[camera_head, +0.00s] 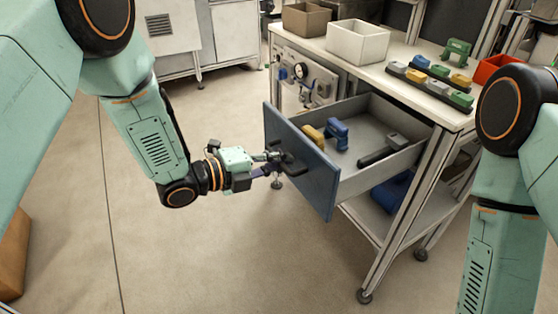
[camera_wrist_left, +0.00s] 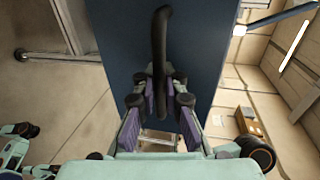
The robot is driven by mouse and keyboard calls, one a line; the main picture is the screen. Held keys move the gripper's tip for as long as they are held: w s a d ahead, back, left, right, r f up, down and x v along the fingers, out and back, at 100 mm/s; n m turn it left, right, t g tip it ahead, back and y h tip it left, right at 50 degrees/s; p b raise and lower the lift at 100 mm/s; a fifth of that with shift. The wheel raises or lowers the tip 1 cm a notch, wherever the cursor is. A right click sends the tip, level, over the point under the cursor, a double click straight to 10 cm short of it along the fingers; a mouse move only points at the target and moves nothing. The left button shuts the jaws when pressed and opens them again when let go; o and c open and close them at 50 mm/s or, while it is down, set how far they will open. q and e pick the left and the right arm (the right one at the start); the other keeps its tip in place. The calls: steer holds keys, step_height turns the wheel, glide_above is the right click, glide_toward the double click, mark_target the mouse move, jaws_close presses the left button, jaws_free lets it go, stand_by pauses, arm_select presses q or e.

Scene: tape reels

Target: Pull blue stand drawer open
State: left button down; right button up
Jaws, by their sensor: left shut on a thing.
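The drawer (camera_head: 302,166) with a blue front stands pulled out from under the bench, and its inside shows. A black bar handle (camera_head: 292,163) is fixed to the blue front. My left gripper (camera_head: 279,158) is at the front and shut on the handle. In the left wrist view its fingers (camera_wrist_left: 159,105) lie on both sides of the handle (camera_wrist_left: 161,50). In the drawer lie a blue tool (camera_head: 337,133), a yellow piece (camera_head: 313,134) and a dark tool with a grey end (camera_head: 385,150). My right gripper is out of view.
The bench top holds a white box (camera_head: 357,42), a brown box (camera_head: 306,19), a tray of colored blocks (camera_head: 430,84) and a red bin (camera_head: 497,68). A blue case (camera_head: 393,190) lies on the lower shelf. The floor in front of the drawer is clear.

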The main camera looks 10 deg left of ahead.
arm_select(q)
steer(key=shift+w+a+r, duration=0.1)
steer(key=shift+w+r, duration=0.15)
steer(key=shift+r, duration=0.1)
steer(key=c, duration=1.7)
jaws_free()
steer(key=shift+s+a, duration=0.1)
steer(key=shift+f, duration=0.15)
steer(key=shift+s, duration=0.15)
steer(key=v, duration=1.2)
